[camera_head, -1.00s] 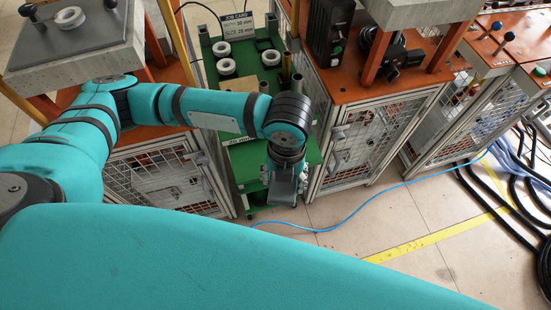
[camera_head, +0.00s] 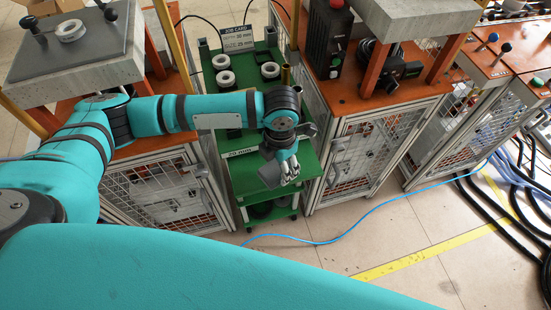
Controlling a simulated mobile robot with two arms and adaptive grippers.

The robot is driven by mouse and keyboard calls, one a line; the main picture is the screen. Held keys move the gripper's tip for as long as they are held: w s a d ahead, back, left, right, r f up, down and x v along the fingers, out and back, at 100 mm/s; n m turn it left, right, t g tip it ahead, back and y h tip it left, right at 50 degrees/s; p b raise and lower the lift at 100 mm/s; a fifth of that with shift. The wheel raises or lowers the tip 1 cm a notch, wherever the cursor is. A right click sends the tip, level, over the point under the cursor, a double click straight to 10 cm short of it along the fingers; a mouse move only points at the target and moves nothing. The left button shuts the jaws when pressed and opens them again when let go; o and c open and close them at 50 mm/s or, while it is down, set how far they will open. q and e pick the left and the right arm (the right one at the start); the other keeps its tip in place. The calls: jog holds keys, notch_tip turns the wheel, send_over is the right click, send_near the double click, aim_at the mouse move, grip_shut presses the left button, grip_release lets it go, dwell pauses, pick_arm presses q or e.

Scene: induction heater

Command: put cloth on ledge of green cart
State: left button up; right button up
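The green cart (camera_head: 240,178) stands between two orange-topped machines, with its upper tray running away from me and a lower shelf beneath. My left arm reaches across the tray from the left. My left gripper (camera_head: 289,171) is over the front right part of the cart, with grey fingers pointing down and toward me. The fingers are small and close together, so I cannot tell if they are open or shut, or hold anything. I cannot make out a cloth; my arm hides part of the tray. My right gripper is not in view.
Several pale rings, one of them a white ring (camera_head: 225,79), and a job card sign (camera_head: 237,37) are on the cart's far part. A brass-coloured tube (camera_head: 286,76) stands at its right edge. A blue cable (camera_head: 350,226) crosses the floor. Open floor lies front right.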

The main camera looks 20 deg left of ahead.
aim_at(276, 162)
pick_arm(q)
jog(key=w+a, duration=0.2)
jog(key=w, duration=0.1)
jog(key=shift+f, duration=0.15)
jog(key=shift+f+p, duration=0.4)
jog(key=shift+f, duration=1.35)
jog(key=shift+s+f, duration=0.1)
jog(key=shift+f, duration=0.05)
jog(key=o, duration=0.7)
jog(key=shift+o, duration=0.2)
notch_tip(276, 162, up, 12)
jog(key=shift+r+b, duration=0.2)
jog(key=shift+b, duration=0.25)
